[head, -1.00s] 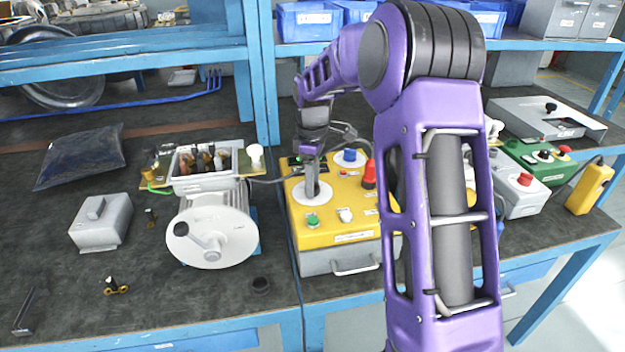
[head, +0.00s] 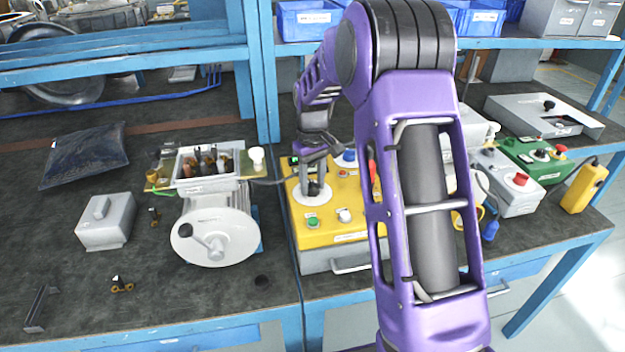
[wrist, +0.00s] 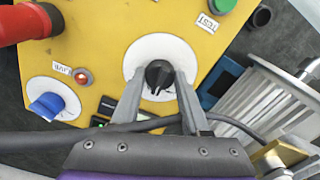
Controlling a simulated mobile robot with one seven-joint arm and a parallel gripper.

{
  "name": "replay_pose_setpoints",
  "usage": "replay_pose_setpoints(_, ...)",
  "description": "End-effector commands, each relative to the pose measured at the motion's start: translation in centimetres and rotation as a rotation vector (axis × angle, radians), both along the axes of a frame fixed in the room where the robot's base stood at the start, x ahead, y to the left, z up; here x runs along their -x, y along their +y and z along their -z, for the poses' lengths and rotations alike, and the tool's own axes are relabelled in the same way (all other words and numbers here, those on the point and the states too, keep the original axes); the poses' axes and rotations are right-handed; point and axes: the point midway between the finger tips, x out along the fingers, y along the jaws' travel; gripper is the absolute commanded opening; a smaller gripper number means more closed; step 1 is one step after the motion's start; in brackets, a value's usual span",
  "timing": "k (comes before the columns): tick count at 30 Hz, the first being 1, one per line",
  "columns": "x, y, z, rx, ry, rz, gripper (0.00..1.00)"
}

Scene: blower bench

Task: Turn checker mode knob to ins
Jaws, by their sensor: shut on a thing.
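The yellow checker box (head: 345,226) stands on the bench in the middle of the head view. Its black mode knob (wrist: 158,76) sits on a round white dial plate (wrist: 172,47), seen close in the wrist view. My gripper (wrist: 160,88) is shut on the knob, one grey finger on each side. In the head view my gripper (head: 314,185) comes down onto the same white dial at the box's left side. The position labels around the dial are too small or hidden to read, so which mode the knob points to cannot be told.
A dark cable (wrist: 90,140) crosses near my fingers. A white motor housing (head: 215,230) stands left of the box.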

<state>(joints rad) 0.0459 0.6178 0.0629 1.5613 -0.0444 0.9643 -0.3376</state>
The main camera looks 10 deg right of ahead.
Motion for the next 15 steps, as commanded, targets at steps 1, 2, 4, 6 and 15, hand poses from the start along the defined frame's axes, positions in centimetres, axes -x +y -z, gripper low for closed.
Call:
replay_pose_setpoints(1,-0.05,0.06,-0.1,-0.001,-0.002,0.015,0.0)
replay_pose_setpoints(2,-0.05,0.05,-0.1,-0.001,-0.002,0.023,0.0)
replay_pose_setpoints(4,-0.05,0.04,-0.08,-0.001,-0.002,0.041,0.0)
replay_pose_setpoints(6,-0.06,0.02,-0.07,-0.001,-0.002,0.051,0.0)
replay_pose_setpoints(15,-0.06,0.0,-0.05,0.0,-0.002,0.065,0.0)
